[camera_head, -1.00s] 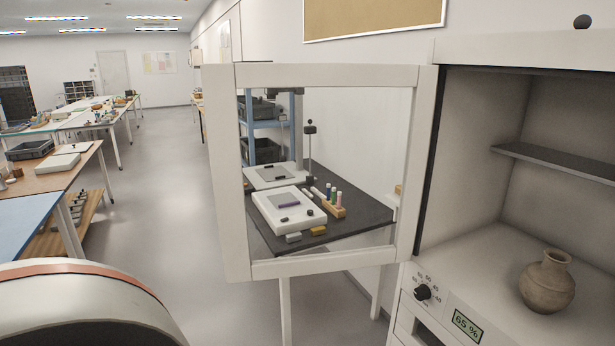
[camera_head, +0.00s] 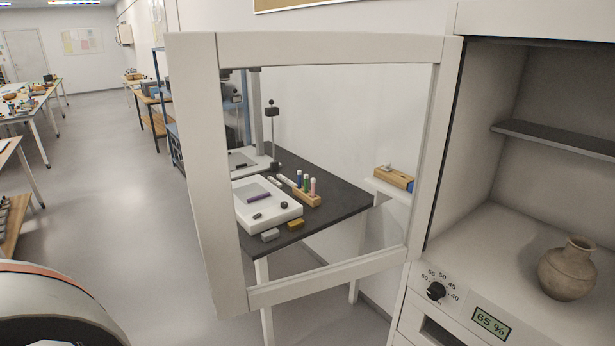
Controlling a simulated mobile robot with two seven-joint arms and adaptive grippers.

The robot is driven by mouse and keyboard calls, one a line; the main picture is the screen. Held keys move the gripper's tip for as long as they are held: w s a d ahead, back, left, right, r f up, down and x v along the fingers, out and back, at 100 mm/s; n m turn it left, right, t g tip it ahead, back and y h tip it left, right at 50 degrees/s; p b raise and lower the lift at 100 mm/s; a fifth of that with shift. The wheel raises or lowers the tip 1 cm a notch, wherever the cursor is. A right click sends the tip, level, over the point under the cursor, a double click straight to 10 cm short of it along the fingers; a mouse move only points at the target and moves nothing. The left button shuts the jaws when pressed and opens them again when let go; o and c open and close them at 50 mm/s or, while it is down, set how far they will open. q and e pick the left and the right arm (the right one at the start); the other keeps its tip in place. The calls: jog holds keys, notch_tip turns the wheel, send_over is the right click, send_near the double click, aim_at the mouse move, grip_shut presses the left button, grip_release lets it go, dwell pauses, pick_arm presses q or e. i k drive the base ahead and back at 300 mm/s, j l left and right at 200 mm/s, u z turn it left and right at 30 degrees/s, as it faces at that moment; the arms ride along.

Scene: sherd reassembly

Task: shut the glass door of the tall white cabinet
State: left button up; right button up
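The tall white cabinet (camera_head: 440,280) stands at the right with its front open. Its glass door (camera_head: 330,48) has a white frame and a clear pane. It stands wide open, hinged at the cabinet's left side and swung out to the left. Through the pane I see a bench behind it. Inside the cabinet a brown clay jar (camera_head: 568,272) stands upright on the floor, below a dark shelf (camera_head: 560,137). Neither gripper is in view. A rounded white and dark part with an orange stripe, at the lower left, appears to be mine.
A dark-topped bench (camera_head: 340,190) behind the door bears a white device (camera_head: 262,222) and a wooden block with coloured vials (camera_head: 308,196). The cabinet front has a knob (camera_head: 436,291) and a 65 % display (camera_head: 491,322). Open floor (camera_head: 110,200) lies left of the door.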

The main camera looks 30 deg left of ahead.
aim_at(194, 59)
jog(key=i+j, duration=0.1)
jog(key=j, duration=1.35)
jog(key=i+j, duration=0.15)
jog(key=j, duration=0.6)
jog(key=i+j, duration=0.1)
jog(key=j, duration=0.6)
jog(key=j+z, duration=0.35)
jog(key=j, duration=0.5)
jog(key=z, duration=1.3)
